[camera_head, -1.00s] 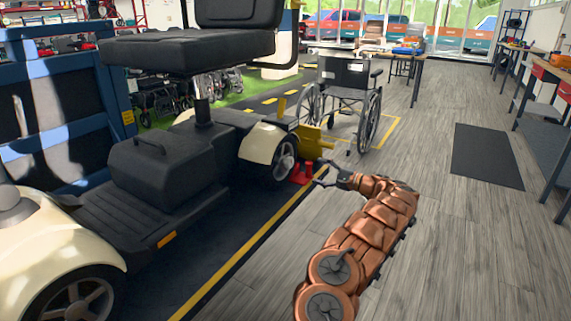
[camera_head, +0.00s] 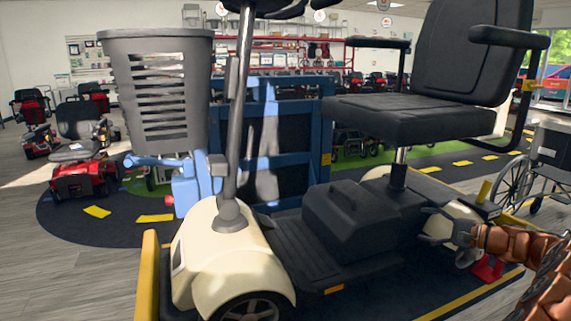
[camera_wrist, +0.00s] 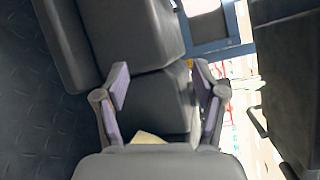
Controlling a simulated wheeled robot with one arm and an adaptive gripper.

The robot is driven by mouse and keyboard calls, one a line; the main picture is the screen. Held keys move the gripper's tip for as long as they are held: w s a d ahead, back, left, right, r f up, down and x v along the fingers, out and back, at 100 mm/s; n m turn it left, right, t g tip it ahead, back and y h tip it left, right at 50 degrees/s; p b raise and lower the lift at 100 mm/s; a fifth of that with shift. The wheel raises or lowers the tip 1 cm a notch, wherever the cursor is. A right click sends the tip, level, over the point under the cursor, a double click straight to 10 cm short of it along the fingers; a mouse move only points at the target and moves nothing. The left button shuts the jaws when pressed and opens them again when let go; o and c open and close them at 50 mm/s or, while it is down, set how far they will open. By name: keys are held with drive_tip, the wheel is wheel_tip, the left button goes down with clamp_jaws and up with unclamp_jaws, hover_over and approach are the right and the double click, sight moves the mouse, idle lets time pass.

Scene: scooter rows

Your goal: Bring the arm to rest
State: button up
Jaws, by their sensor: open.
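My arm (camera_head: 545,262), copper-coloured and segmented, reaches in from the lower right edge of the head view. My gripper (camera_head: 430,225) is at its end, in front of the rear of a cream and black mobility scooter (camera_head: 235,260). In the wrist view my gripper (camera_wrist: 162,90) shows two spread fingers with purple-grey pads and nothing between them. Behind the fingers are dark grey scooter parts (camera_wrist: 150,100). I cannot tell the exact gap between gripper and scooter.
The scooter's black seat (camera_head: 425,118) is above my gripper. A red block or stand (camera_head: 488,268) is by its rear wheel. A wheelchair (camera_head: 540,165) stands at the right. A yellow post (camera_head: 147,275) is at the front left. Grey floor (camera_head: 60,270) at the left is clear.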

drive_tip(key=s+a+r+n+g+p, duration=0.1)
drive_tip(key=s+a+r+g, duration=0.15)
drive_tip(key=a, duration=0.45)
drive_tip(key=s+a+r+n+g+y+p, duration=0.1)
drive_tip(key=a+r+n+p, duration=0.15)
drive_tip(key=a, duration=0.35)
drive_tip(key=s+a+r+n+g+p, duration=0.1)
drive_tip(key=a+r+g, duration=0.1)
drive_tip(key=a+r, duration=0.35)
drive_tip(key=s+a+r+n+g+h+p, duration=0.25)
drive_tip(key=s+a+g+p, duration=0.2)
drive_tip(key=s+a, duration=0.85)
drive_tip(key=s+a+r+n+g+h+p, duration=0.15)
drive_tip(key=s+n+g+h+p, duration=0.45)
drive_tip(key=s, duration=1.6)
drive_tip(key=s+d+t+h+p, duration=0.2)
drive_tip(key=s+d+h+p, duration=0.2)
drive_tip(key=s, duration=0.4)
drive_tip(key=shift+d+r+p, duration=0.15)
drive_tip(key=shift+d+p, duration=0.4)
drive_tip(key=shift+p, duration=0.1)
drive_tip(key=shift+s, duration=0.1)
